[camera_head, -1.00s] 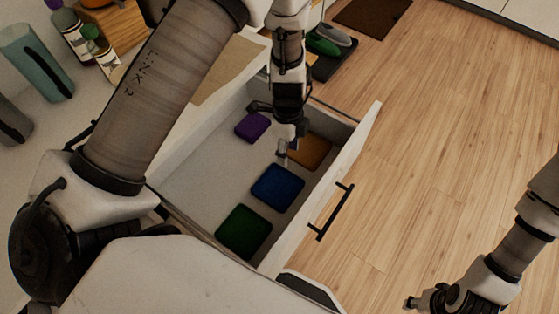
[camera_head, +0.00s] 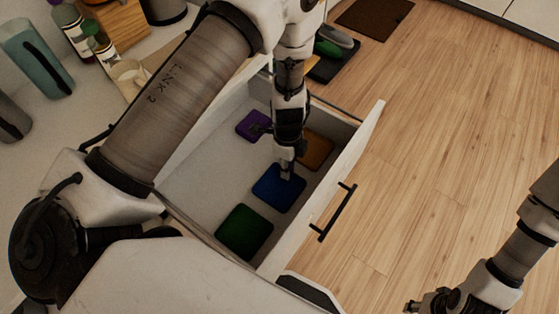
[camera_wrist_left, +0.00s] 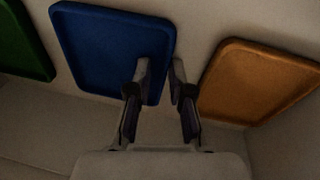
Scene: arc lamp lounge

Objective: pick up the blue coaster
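The blue coaster (camera_head: 275,190) lies in the open drawer (camera_head: 205,192), between a green and an orange coaster. In the left wrist view the blue coaster (camera_wrist_left: 95,50) fills the upper left. My left gripper (camera_head: 287,170) is over its far right edge in the head view. In the wrist view the left gripper (camera_wrist_left: 159,70) has its fingertips apart, one over the coaster and the other just past its right edge. Whether they touch it is unclear. My right gripper (camera_head: 428,303) is at the lower right, away from the drawer; its fingers are too small to read.
The green coaster (camera_head: 243,232), orange coaster (camera_head: 316,152) and purple coaster (camera_head: 251,125) lie in the same drawer. The drawer front (camera_head: 340,185) with its black handle (camera_head: 333,212) stands close to my left gripper. Bottles and a teal cup (camera_head: 37,57) stand at upper left.

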